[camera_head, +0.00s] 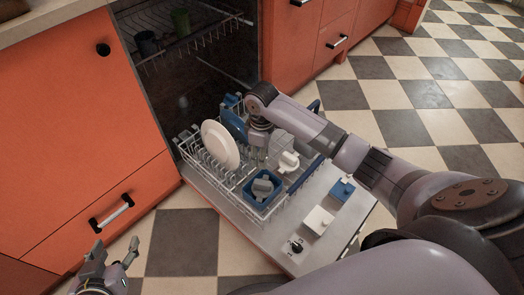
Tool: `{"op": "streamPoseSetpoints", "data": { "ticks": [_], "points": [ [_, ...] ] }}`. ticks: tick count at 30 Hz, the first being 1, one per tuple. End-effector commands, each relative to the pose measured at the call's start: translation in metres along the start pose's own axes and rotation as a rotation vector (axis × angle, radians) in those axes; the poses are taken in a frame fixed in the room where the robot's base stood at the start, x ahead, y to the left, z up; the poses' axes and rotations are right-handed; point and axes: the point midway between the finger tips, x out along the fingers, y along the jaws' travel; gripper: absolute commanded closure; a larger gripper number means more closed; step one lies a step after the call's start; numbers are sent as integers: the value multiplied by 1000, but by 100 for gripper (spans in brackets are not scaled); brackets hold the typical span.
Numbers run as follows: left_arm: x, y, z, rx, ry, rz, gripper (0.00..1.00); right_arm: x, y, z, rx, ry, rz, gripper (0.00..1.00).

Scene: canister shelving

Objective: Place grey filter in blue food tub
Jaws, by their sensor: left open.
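A blue square tub (250,196) stands in the front of the pulled-out lower dishwasher rack. A grey piece (262,186), which looks like the grey filter, sits inside the tub. My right gripper (262,152) points down over the rack, behind the tub and right of the white plate. Its fingers are small and partly hidden, so I cannot tell whether they hold anything. My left gripper (112,262) is open and empty at the lower left, above the floor and apart from the rack.
A white plate (220,145) and a blue plate (235,125) stand upright in the lower rack. A white cup-like piece (288,161) is right of them. The open dishwasher door (345,213) lies below the rack. Orange cabinets (75,120) flank it. Checkered floor (420,95) is clear at right.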

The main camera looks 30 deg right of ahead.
Motion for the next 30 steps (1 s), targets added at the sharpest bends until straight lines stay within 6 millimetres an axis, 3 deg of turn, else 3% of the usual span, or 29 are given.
{"op": "streamPoseSetpoints", "data": {
  "ticks": [5,10,14,18,21,30],
  "points": [
    [-1,-1,6,0,-29,-2,47,7,-18,-6,-8,40,2,60],
    [-1,-1,6,0,-29,-2,47,26,-79,-24,-1,206,14,60],
    [-1,-1,6,0,-28,-2,47,22,-125,-32,58,382,32,60],
    [-1,-1,6,0,-28,-2,47,1,-157,-28,167,561,63,60],
    [-1,-1,6,0,-28,-2,47,-22,-168,-15,265,675,101,60],
    [-1,-1,6,0,-27,-2,47,-82,-163,35,477,861,239,60]
  ]
}}
